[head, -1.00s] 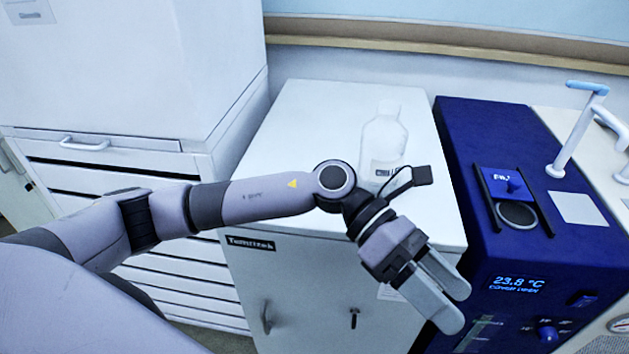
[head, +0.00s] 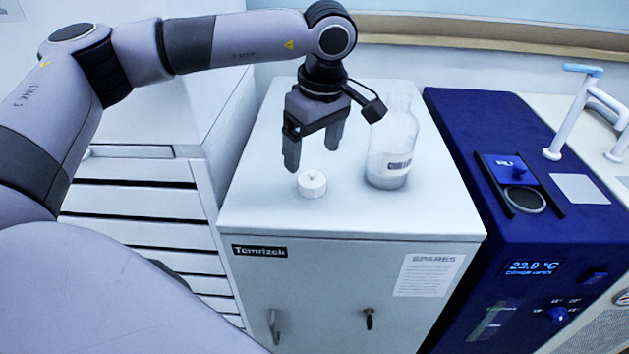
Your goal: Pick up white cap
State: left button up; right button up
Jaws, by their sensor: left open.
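The white cap (head: 312,184) lies on top of the white cabinet (head: 270,212), left of the clear bottle. My left gripper (head: 312,160) points down above the cap, its two fingers apart and nothing between them. The fingertips appear a little higher than the cap in the picture, one to its upper left and one to its upper right. My right gripper is not in view.
A clear bottle (head: 392,145) with a label stands close to the right of my left gripper. A blue instrument (head: 470,130) with a display stands right of the cabinet. The front of the cabinet top is clear.

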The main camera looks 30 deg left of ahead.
aim_at(313, 173)
pick_arm(q)
jog(key=f, duration=0.6)
jog(key=shift+w+a+f, duration=0.2)
jog(key=shift+w+a, duration=0.1)
jog(key=shift+w, duration=0.05)
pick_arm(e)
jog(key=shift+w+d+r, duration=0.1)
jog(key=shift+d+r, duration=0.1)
pick_arm(q)
jog(key=shift+c, duration=0.3)
jog(key=c, duration=1)
jog(key=shift+c, duration=0.2)
jog(key=shift+r, duration=0.1)
